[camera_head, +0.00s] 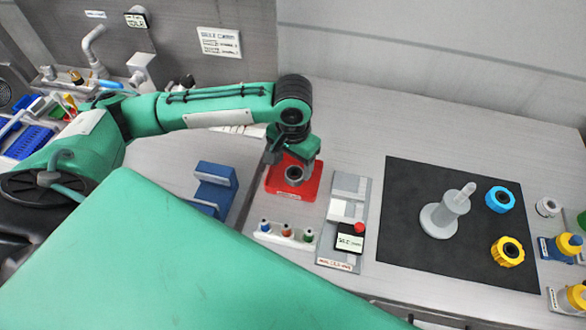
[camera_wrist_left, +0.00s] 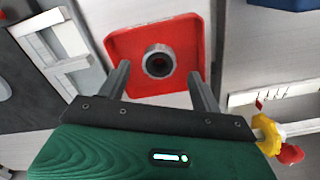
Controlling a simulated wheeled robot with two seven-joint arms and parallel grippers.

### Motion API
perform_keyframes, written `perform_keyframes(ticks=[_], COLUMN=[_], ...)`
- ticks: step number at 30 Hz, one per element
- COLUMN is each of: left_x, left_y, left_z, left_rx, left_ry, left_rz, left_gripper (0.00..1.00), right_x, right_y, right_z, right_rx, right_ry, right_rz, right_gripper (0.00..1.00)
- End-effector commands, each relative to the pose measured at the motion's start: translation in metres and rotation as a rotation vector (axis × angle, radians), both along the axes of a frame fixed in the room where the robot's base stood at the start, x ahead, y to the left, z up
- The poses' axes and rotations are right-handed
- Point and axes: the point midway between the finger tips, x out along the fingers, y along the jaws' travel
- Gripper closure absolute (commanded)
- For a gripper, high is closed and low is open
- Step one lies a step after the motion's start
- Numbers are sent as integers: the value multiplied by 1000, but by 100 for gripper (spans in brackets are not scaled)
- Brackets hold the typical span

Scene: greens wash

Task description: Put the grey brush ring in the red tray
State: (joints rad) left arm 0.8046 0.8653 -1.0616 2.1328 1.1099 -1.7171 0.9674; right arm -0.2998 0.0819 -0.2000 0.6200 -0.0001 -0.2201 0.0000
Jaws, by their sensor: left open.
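The grey brush ring (camera_head: 294,174) lies in the red tray (camera_head: 274,184), with its dark hole facing up. In the left wrist view the ring (camera_wrist_left: 147,64) sits near the middle of the red tray (camera_wrist_left: 192,32). My left gripper (camera_head: 292,157) is over the tray, pointing down. In the left wrist view its two fingers (camera_wrist_left: 161,84) are spread apart, with the ring beyond their tips and clear of both. My right gripper is not in view.
A black mat (camera_head: 405,215) to the right holds a grey post on a round base (camera_head: 440,218), a blue ring (camera_head: 499,198) and a yellow ring (camera_head: 507,251). A grey panel with a red button (camera_head: 359,227) stands beside the tray. A blue holder (camera_head: 213,188) is to its left.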

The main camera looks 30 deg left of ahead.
Motion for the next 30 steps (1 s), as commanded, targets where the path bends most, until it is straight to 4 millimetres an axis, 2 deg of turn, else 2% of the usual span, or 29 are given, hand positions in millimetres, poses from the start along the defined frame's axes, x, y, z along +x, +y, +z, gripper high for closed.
perform_keyframes(ticks=[6, 12, 18, 30], left_x=[1, 0, 0, 0], left_y=[0, 0, 0, 0], left_z=[49, 77, 85, 85], left_rx=[-1, 0, 0, 0], left_ry=[-4, -2, 0, 1], left_rz=[0, 1, 0, 1], left_gripper=[34, 34, 34, 34], right_x=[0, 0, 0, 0], right_y=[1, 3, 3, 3], right_z=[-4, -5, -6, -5], right_rx=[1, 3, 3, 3], right_ry=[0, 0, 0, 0], right_rz=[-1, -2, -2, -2], right_gripper=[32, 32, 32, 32])
